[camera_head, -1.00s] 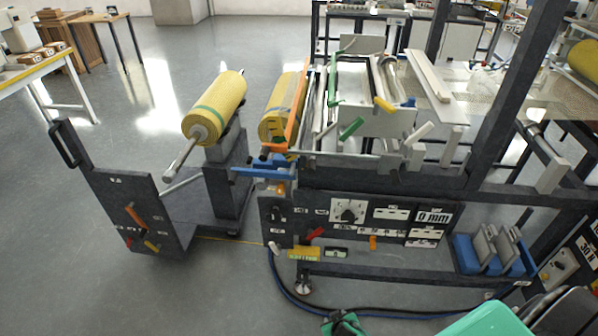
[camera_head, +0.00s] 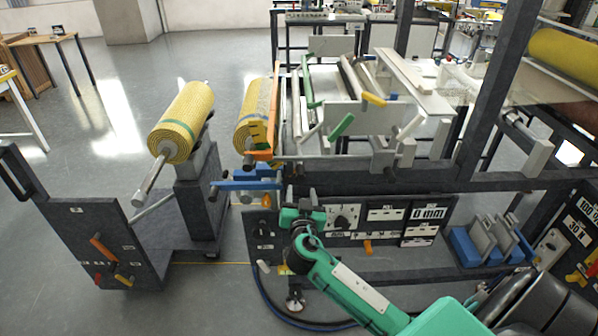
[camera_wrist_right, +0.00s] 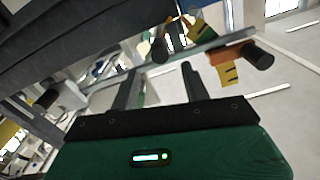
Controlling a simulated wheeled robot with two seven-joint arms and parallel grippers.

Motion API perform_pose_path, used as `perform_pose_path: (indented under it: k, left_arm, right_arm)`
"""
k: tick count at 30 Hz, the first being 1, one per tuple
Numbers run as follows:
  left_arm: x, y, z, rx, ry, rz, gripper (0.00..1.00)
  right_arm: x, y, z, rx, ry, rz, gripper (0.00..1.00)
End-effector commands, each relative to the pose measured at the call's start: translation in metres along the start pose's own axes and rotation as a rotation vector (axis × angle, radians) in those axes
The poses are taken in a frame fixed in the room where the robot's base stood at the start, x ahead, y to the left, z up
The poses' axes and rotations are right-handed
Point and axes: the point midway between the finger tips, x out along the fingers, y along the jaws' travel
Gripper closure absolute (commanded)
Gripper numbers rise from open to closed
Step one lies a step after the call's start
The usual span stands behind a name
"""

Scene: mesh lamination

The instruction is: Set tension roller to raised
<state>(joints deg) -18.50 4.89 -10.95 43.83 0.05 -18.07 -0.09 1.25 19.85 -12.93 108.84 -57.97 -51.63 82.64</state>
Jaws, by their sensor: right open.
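My right gripper (camera_head: 302,197) is open and empty, in front of the machine's control panel and below the grey bar (camera_head: 330,156) at its front. Its two spread fingers show in the right wrist view (camera_wrist_right: 160,88). The machine frame carries several levers: an orange one (camera_head: 262,154) beside the yellow mesh roll, a green one (camera_head: 341,127), a yellow one (camera_head: 374,99) and a white one (camera_head: 410,127). I cannot tell which belongs to the tension roller. In the right wrist view an orange part (camera_wrist_right: 228,56) with a dark end lies beyond the fingers. My left gripper is out of view.
A blue part (camera_head: 246,184) juts out left of my gripper. A yellow roll (camera_head: 182,121) sits on a dark stand at the left. A blue tray (camera_head: 470,250) with grey plates stands at the right. Floor at the far left is open.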

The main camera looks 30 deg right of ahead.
Motion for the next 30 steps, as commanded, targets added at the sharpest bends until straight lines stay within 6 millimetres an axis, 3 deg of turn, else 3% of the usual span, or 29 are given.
perform_pose_path:
  k: [6,15,28,30]
  left_arm:
    - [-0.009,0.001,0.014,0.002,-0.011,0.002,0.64]
    - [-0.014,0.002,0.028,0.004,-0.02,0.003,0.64]
    - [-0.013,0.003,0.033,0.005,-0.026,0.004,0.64]
    - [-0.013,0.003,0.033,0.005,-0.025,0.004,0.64]
  right_arm:
    - [0.048,0.0,-0.004,-0.003,0.001,0.002,0.53]
    - [0.09,0.0,-0.001,-0.002,-0.001,0.001,0.53]
    - [0.099,0.0,0.001,-0.001,-0.002,0.0,0.53]
    - [0.098,0.0,0.001,-0.001,-0.002,0.0,0.63]
